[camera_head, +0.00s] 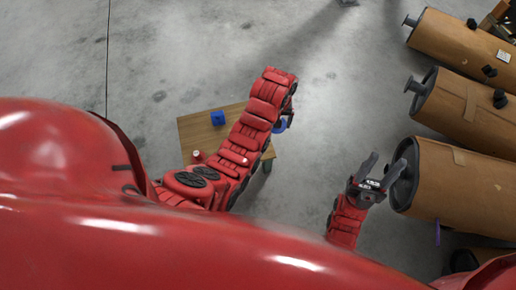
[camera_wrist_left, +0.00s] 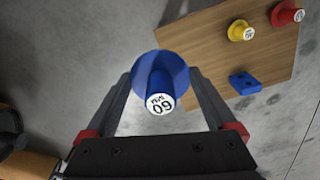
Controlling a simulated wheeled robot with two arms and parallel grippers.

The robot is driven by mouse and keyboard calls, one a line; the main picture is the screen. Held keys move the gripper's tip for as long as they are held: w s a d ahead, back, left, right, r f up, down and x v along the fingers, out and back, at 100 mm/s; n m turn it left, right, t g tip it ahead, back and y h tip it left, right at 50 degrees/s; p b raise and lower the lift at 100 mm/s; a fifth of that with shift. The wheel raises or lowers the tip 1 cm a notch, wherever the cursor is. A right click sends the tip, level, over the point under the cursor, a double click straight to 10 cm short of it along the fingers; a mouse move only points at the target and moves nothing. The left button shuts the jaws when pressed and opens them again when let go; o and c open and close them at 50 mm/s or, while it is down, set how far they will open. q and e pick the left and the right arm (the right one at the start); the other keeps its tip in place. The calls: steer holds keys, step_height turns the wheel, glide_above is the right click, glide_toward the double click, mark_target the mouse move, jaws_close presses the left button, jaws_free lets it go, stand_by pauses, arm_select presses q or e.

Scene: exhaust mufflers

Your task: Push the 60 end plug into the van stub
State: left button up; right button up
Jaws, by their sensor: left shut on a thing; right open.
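The blue 60 end plug (camera_wrist_left: 161,92), with a white label reading 60, is between the fingers of my left gripper (camera_wrist_left: 163,100), which is shut on it. In the head view, a bit of the blue plug (camera_head: 281,126) shows at the end of my left arm, beyond the table's right edge; the fingers are mostly hidden there. My right gripper (camera_head: 381,168) is open and empty, its fingers beside the front end of the nearest large muffler (camera_head: 460,185). Stubs stick out of the mufflers' left ends, such as the middle stub (camera_head: 413,86). I cannot tell which is the van stub.
A wooden table (camera_head: 193,130) stands below my left arm. It carries a blue block (camera_head: 218,118), a red plug (camera_wrist_left: 287,14) and a yellow plug (camera_wrist_left: 240,31). Brown-wrapped mufflers (camera_head: 465,105) line the right side. Bare concrete floor lies between table and mufflers.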

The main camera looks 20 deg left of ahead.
arm_select(q)
steer(key=s+a+f+b, duration=0.2)
steer(key=s+f+b, duration=0.1)
steer(key=s+f, duration=0.4)
steer(key=s+a+f+m+b, duration=0.1)
steer(key=s+a+f+b, duration=0.1)
steer(key=s+f, duration=0.6)
steer(key=shift+s+f+b, duration=0.25)
steer(key=shift+f+b, duration=0.35)
steer(key=shift+b, duration=0.2)
steer(key=shift+w+a, duration=0.1)
steer(key=shift+a, duration=0.05)
steer(key=w+b, duration=0.1)
steer(key=w, duration=0.4)
steer(key=w+a+f+b, duration=0.1)
steer(key=w+b, duration=0.1)
steer(key=w, duration=0.2)
steer(key=w+a+b, duration=0.1)
steer(key=w, duration=0.4)
steer(key=shift+w+a+f, duration=0.25)
steer(key=shift+w, duration=0.05)
steer(key=f, duration=0.1)
steer(key=w+f+b, duration=0.1)
steer(key=shift+a+f+b, duration=0.1)
steer(key=shift+f+b, duration=0.2)
steer(key=shift+f, duration=0.25)
